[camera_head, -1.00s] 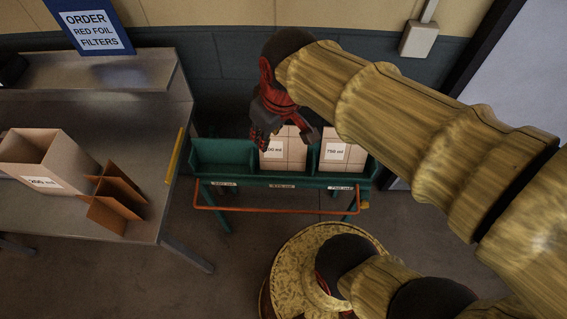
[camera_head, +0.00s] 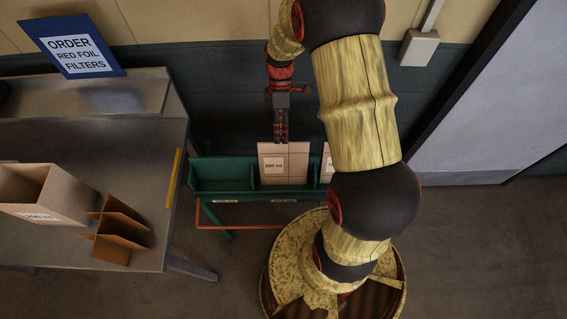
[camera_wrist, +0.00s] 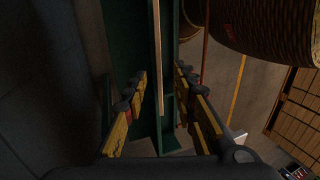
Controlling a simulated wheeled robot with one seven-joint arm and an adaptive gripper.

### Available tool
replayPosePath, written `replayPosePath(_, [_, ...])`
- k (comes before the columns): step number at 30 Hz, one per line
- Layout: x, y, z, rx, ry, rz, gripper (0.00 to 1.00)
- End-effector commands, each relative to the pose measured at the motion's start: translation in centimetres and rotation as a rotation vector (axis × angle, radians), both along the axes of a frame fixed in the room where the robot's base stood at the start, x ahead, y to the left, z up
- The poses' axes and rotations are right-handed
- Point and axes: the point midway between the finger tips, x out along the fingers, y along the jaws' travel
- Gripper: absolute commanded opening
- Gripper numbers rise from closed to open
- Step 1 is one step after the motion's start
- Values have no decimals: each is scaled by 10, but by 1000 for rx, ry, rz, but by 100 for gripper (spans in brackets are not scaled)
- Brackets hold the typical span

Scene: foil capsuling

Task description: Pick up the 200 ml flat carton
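A flat tan carton (camera_head: 285,164) stands upright in the middle compartment of the green rack (camera_head: 222,184). Its white label ends in "00 ml"; the first figure is too small to read surely. A second carton (camera_head: 326,165) stands to its right, mostly hidden by my arm. My gripper (camera_head: 281,138) points down at the top edge of the middle carton. In the wrist view my gripper (camera_wrist: 170,110) is open, its yellow-padded fingers apart. A thin tan carton edge (camera_wrist: 157,55) runs between them, with gaps visible on both sides.
The rack's left compartment is empty. An orange rail (camera_head: 218,228) runs along its front. At left, a metal table (camera_head: 150,150) holds an open carton (camera_head: 35,190) and a brown cardboard divider (camera_head: 118,235). A blue order sign (camera_head: 75,45) stands behind.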

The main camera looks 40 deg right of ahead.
Motion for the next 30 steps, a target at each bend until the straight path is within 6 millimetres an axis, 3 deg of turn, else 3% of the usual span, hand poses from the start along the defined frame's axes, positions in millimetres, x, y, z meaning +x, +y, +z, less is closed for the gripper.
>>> replayPosePath(11, [-9,5,-32,3,2,3,27])
replayPosePath(19, [-19,10,-68,3,4,2,27])
replayPosePath(27, [-20,11,-73,2,1,2,27])
replayPosePath(30, [-20,11,-73,2,1,2,23])
